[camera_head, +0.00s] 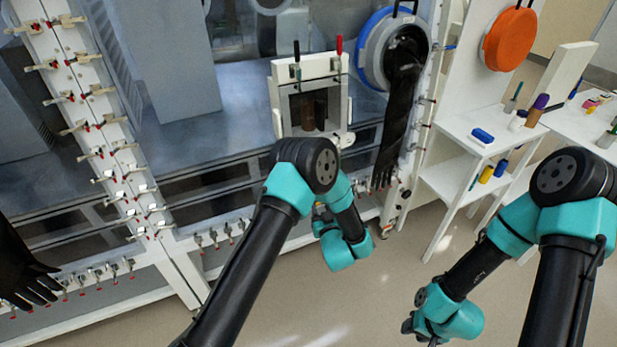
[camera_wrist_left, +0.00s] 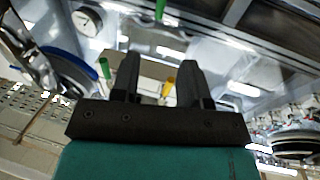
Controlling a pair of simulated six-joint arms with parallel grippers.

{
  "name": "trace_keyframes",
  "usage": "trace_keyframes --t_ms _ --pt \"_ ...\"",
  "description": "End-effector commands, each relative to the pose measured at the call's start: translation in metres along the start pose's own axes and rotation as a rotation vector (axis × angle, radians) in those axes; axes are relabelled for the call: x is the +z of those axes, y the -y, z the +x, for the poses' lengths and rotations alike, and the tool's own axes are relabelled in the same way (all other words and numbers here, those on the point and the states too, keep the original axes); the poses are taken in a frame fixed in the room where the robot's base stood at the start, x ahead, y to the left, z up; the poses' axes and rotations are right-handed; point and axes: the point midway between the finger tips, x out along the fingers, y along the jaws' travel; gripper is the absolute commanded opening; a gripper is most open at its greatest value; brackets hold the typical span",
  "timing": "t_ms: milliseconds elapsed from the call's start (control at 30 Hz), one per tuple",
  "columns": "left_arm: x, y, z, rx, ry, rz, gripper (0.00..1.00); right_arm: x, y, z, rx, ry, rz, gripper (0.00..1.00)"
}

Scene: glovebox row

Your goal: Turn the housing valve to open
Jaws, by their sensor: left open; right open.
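I cannot pick out the housing valve with certainty in either view. In the left wrist view, a yellow handle-like piece (camera_wrist_left: 170,87) shows between the fingers, and a green one (camera_wrist_left: 160,9) is at the top; what they belong to is unclear. My left gripper (camera_wrist_left: 159,68) is open, its two dark fingers apart with nothing held. In the head view my left arm covers most of that gripper, in front of the glovebox. My right gripper (camera_head: 412,326) is low at the right over the floor, small and partly hidden, away from the glovebox.
A white-framed hatch (camera_head: 337,93) has a red-handled clamp (camera_head: 339,46) and a black-handled clamp (camera_head: 296,52) on top. A blue-ringed port (camera_head: 366,50) with a hanging black glove (camera_head: 396,125) is beside it. White shelving (camera_head: 465,128) with small items stands right. Floor between is clear.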

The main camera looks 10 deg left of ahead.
Motion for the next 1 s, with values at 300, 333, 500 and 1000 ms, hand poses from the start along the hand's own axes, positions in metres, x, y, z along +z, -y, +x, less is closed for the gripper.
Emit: trace_keyframes --t_ms 300,333,500,1000 --pt "0.0 0.0 0.016 0.0 0.0 -0.003 0.41 0.0 0.0 0.0 0.0 0.0 0.0 0.43" --pt "0.0 0.001 0.019 -0.001 0.0 -0.002 0.41 0.0 0.0 0.0 0.0 0.0 0.0 0.43" --pt "0.0 0.001 0.046 -0.001 0.001 -0.003 0.41 0.0 0.0 0.0 0.0 0.0 0.0 0.43" --pt "0.001 0.0 0.13 0.0 0.001 -0.002 0.41 0.0 0.0 0.0 0.0 0.0 0.0 0.43"
